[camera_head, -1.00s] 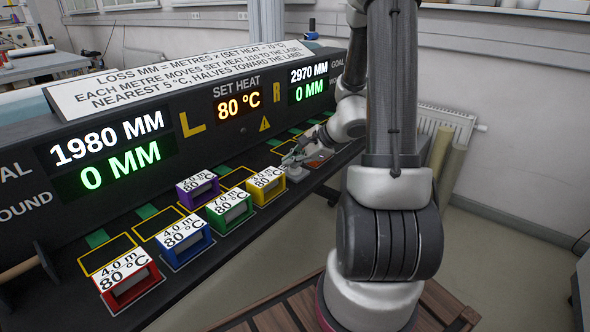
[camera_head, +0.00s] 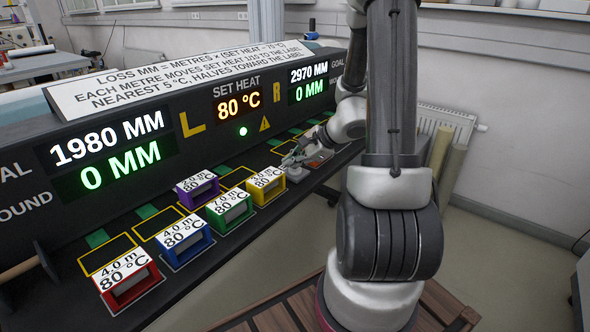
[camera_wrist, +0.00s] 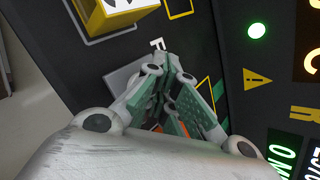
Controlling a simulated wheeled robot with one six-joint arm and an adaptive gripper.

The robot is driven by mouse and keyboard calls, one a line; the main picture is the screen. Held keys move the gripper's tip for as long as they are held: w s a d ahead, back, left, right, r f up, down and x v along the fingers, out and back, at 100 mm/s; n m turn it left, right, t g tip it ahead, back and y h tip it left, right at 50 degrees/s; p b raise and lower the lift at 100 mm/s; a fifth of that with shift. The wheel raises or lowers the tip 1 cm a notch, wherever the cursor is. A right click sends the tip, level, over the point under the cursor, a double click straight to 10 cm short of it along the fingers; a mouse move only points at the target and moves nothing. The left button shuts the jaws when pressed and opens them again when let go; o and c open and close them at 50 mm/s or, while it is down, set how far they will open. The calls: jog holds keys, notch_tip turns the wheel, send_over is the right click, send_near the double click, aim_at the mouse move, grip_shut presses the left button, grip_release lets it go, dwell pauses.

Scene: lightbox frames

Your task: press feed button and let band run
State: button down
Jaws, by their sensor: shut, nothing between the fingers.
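My gripper (camera_head: 293,158) is shut and empty, pointing down at the right part of the black bench, just beyond the yellow cassette (camera_head: 266,185). In the wrist view its closed fingertips (camera_wrist: 170,58) are over a grey plate (camera_wrist: 124,76) beside a white letter F. The feed button itself is hidden behind the fingers, so I cannot see whether they touch it. A green lamp (camera_head: 243,131) glows on the panel (camera_head: 205,122); it also shows in the wrist view (camera_wrist: 257,31). The displays read set heat 80 °C, goals 1980 MM and 2970 MM, and both wound values 0 MM.
Purple (camera_head: 197,189), green (camera_head: 230,209), blue (camera_head: 185,238) and red (camera_head: 128,280) cassettes stand left of my gripper, labelled with metres and 80 °C. Empty yellow-outlined slots lie behind them. A radiator (camera_head: 447,124) is on the right wall.

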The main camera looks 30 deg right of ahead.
aim_at(294, 171)
jog(key=shift+r, duration=0.7)
jog(key=shift+r, duration=2.5)
